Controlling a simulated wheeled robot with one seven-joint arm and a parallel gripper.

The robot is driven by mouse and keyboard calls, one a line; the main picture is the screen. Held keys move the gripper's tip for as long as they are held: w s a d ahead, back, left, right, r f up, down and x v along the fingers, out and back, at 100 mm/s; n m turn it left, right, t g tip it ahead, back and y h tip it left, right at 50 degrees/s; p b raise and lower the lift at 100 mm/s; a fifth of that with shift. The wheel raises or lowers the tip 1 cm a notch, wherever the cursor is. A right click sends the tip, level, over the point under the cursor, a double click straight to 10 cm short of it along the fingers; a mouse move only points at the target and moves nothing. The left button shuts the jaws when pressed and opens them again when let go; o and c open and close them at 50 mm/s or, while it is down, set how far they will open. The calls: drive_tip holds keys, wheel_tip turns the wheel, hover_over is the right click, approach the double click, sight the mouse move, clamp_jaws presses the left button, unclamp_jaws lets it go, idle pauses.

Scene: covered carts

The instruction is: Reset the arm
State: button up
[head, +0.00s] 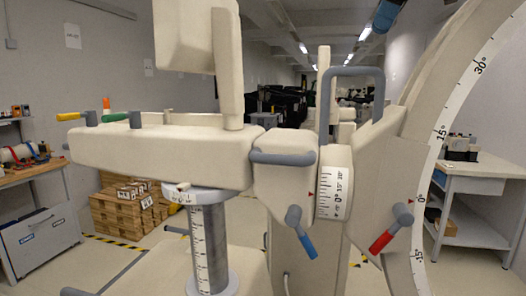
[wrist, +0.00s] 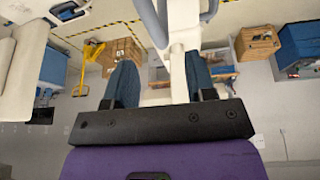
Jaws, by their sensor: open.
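A large cream machine fills the head view. Its horizontal arm (head: 160,155) rests above a grey column (head: 208,245) marked with a scale. A joint dial (head: 335,185) has a red pointer near its 0° mark. A curved arc (head: 440,150) with degree marks stands at the right; its red pointer is near 0°. A blue-tipped lever (head: 301,232) and a red-tipped lever (head: 391,229) hang below the joint. Yellow (head: 69,116), orange (head: 106,104) and green (head: 115,117) handles sit at the left. My gripper (wrist: 160,78) is open, with nothing visibly held between its blue fingers.
A grey loop handle (head: 350,73) rises above the joint. Stacked cardboard boxes (head: 125,207) stand behind the machine. A workbench (head: 30,172) is at the left and a white table (head: 480,176) at the right. Some floor between them is clear.

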drive_tip(key=s+f+m+t+h, duration=0.1)
drive_tip(key=s+f+m, duration=0.5)
drive_tip(key=s+f, duration=0.8)
drive_tip(key=s+d+f+m+t+h, duration=0.1)
drive_tip(key=s+f+m, duration=0.6)
drive_tip(key=s+f, duration=0.8)
wheel_tip(320, 180, down, 5)
drive_tip(key=shift+d+r+t+h, duration=0.15)
drive_tip(key=shift+r+t+h, duration=0.05)
drive_tip(key=shift+t+h, duration=0.6)
